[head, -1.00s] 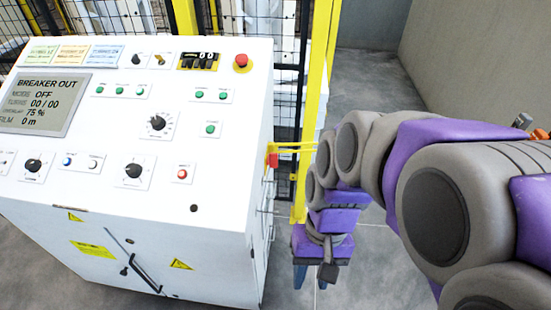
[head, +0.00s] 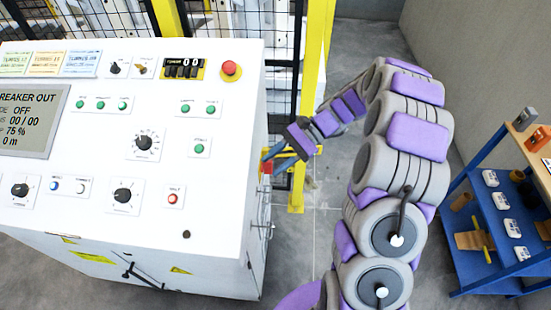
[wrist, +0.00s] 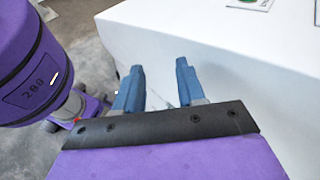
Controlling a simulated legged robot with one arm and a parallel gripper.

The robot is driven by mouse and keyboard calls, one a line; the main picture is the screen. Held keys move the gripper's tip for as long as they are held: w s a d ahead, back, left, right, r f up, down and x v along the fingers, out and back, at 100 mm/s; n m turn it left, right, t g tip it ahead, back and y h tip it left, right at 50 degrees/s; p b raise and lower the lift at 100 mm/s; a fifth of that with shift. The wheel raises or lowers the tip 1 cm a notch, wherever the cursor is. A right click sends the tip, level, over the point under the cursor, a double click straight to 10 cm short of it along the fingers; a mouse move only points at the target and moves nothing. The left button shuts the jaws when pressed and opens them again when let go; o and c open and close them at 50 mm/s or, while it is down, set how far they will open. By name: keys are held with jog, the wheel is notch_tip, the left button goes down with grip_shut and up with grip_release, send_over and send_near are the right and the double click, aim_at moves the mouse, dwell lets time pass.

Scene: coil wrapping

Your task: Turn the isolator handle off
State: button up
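The isolator handle (head: 267,168) shows as a small red part with yellow beside it, on the right side of the white control cabinet (head: 225,215). Its angle is too small to tell. My gripper (head: 268,158) has blue fingers and is at the cabinet's right edge, just by the handle; I cannot tell whether it touches. In the wrist view the two fingers of my gripper (wrist: 158,78) stand apart with nothing seen between them. The white cabinet side (wrist: 215,60) is right ahead, and the handle is not seen there.
The cabinet top carries knobs, green buttons and a red emergency stop (head: 231,68). A screen (head: 25,120) reads "BREAKER OUT". A yellow post (head: 313,80) and mesh fence stand behind. A blue shelf unit (head: 490,235) with several items is at the right. Grey floor lies between.

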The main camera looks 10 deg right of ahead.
jog(key=w+d+f+m+t+y+p, duration=0.3)
jog(key=w+d+f+m, duration=0.1)
jog(key=w+f, duration=0.15)
jog(key=m+t+y+p, duration=0.2)
jog(key=m+t+p, duration=0.2)
jog(key=m+t, duration=0.25)
send_near(267, 167)
jog(key=r+x, duration=0.1)
jog(key=x, duration=0.6)
jog(key=shift+w+a+r+m+b, duration=0.25)
jog(key=shift+w+r+m+b, duration=0.1)
jog(key=shift+w, duration=0.1)
grip_shut()
